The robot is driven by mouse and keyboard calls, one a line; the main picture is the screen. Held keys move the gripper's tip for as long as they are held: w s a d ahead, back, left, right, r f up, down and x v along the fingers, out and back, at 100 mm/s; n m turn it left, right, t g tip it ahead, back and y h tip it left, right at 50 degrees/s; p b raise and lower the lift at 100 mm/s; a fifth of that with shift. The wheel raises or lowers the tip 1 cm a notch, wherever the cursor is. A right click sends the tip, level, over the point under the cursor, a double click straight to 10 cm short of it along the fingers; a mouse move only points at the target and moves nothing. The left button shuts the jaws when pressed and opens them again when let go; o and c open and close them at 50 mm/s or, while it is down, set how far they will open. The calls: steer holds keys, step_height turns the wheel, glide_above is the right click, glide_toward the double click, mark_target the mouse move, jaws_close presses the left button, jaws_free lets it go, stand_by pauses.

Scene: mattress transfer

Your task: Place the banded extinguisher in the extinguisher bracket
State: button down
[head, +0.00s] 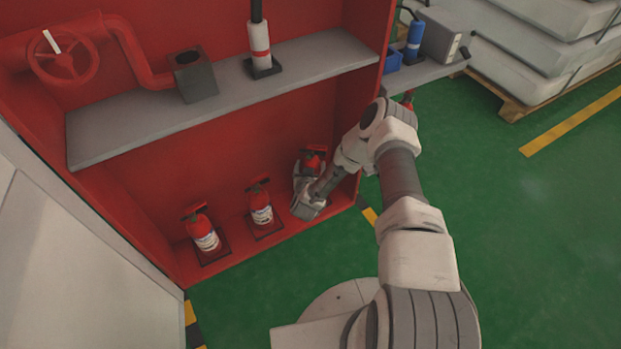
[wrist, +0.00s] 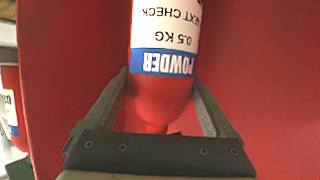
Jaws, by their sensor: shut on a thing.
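A red extinguisher (head: 314,157) stands at the right end of the red cabinet's floor, partly hidden by my gripper (head: 303,182). In the wrist view this extinguisher (wrist: 163,62) has a white label and a blue "POWDER" band. The fingers of my gripper (wrist: 160,88) are shut on it, one on each side near its narrowing end. Whether it touches the floor is hidden. On the shelf, a white cylinder with a red band (head: 260,42) stands in a black base. I cannot tell for sure which holder is the extinguisher bracket.
Two other red extinguishers (head: 203,232) (head: 260,206) stand on dark bases to the left. A dark box with a round opening (head: 194,75) sits on the grey shelf (head: 110,133) above. The cabinet's right wall is close to my gripper. A blue cylinder (head: 414,38) stands outside.

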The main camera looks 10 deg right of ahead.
steer(key=shift+w+f+b, duration=0.1)
steer(key=shift+f+b, duration=0.7)
steer(key=shift+f, duration=1.2)
jaws_free()
steer(key=shift+f, duration=0.15)
steer(key=p+v, duration=0.5)
steer(key=v, duration=0.7)
steer(key=shift+s, duration=0.25)
